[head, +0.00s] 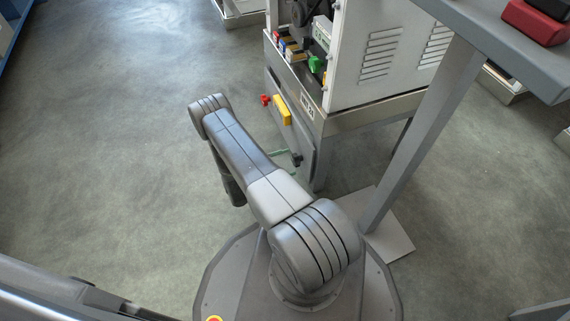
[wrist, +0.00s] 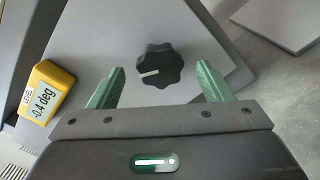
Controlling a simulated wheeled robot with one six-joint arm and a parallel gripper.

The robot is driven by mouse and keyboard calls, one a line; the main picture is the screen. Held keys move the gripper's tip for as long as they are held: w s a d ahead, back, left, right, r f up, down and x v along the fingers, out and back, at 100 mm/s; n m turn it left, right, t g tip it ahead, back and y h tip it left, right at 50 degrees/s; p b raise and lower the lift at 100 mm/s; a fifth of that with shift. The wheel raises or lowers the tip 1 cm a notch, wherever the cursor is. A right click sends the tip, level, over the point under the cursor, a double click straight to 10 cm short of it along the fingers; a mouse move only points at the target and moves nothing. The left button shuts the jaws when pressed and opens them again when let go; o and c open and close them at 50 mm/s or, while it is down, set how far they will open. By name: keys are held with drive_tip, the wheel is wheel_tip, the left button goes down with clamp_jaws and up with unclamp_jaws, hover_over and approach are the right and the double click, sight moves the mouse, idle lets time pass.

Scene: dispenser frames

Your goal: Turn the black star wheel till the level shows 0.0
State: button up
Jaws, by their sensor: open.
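The black star wheel (wrist: 160,66) sits on a grey panel in the wrist view, with a white pointer line to the left of its centre. In the head view, the wheel (head: 296,159) shows low on the machine's front. The yellow level (wrist: 46,92) at the left of the wrist view reads -0.4 deg; it also shows in the head view (head: 282,109). My gripper (wrist: 160,70) is open, its green fingers on either side of the wheel with gaps between. I cannot tell the depth between fingertips and wheel. My arm hides most of the gripper in the head view.
The machine (head: 375,65) carries a red knob (head: 265,100) left of the level and a green part (head: 315,65) above. A table (head: 470,30) with a leg stands at right, red box (head: 537,20) on top. The floor at left is clear.

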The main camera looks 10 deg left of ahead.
drive_tip(key=shift+c, duration=0.4)
clamp_jaws()
drive_tip(key=shift+o, duration=0.4)
unclamp_jaws()
drive_tip(key=p+v, duration=0.2)
drive_tip(key=v, duration=1.5)
drive_tip(key=shift+s+a+p, duration=0.25)
drive_tip(key=shift+s+p, duration=0.05)
drive_tip(key=shift+p, duration=0.05)
